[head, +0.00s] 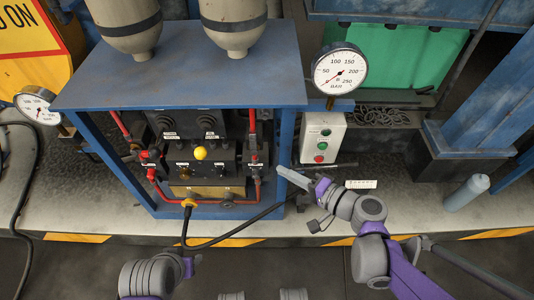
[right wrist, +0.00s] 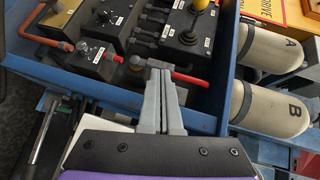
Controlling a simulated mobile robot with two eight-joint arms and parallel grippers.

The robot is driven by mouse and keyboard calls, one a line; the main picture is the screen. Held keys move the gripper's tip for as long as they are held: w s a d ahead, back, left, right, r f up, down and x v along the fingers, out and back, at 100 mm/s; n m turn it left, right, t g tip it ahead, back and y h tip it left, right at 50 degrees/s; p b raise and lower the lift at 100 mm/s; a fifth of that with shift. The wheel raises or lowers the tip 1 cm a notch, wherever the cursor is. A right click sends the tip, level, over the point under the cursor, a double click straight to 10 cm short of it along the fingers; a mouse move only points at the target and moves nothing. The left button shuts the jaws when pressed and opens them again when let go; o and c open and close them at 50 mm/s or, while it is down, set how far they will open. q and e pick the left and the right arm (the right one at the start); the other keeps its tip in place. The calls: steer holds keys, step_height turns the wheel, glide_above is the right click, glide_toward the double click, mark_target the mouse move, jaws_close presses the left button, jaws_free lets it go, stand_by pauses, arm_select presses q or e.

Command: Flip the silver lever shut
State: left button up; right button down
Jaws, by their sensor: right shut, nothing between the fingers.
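My right gripper (head: 281,171) is shut and empty. It points left at the right side of the blue cabinet's valve panel (head: 205,160). In the right wrist view the closed fingers (right wrist: 160,75) reach over the blue frame, with the tips beside a red-handled valve (right wrist: 187,77). I see no contact for certain. A silver lever cannot be told apart surely in either view; a metallic rod (right wrist: 42,135) shows at the left of the wrist view. Only part of my left arm shows at the bottom left of the head view, without its fingers.
The blue cabinet frame (head: 180,85) surrounds the panel, with two tanks above. A gauge (head: 340,69) and white button box (head: 322,138) stand to the right. A black hose (head: 235,236) hangs in front. A grey bottle (head: 466,192) stands far right.

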mark_target(254, 144)
arm_select(q)
steer(key=f, duration=0.1)
steer(key=f+b, duration=0.2)
steer(key=f, duration=0.1)
steer(key=shift+w, duration=0.25)
arm_select(e)
steer(key=w+t, duration=0.1)
steer(key=w+d+f+m, duration=0.1)
steer(key=w+d+m+t, duration=0.1)
steer(key=shift+w+d+f+t+y, duration=0.25)
steer(key=shift+t+y, duration=0.05)
steer(key=shift+y, duration=0.1)
arm_select(q)
steer(key=shift+w+f+b, duration=0.1)
steer(key=shift+f+b, duration=0.7)
steer(key=shift+b, duration=0.1)
arm_select(e)
steer(key=x, duration=1)
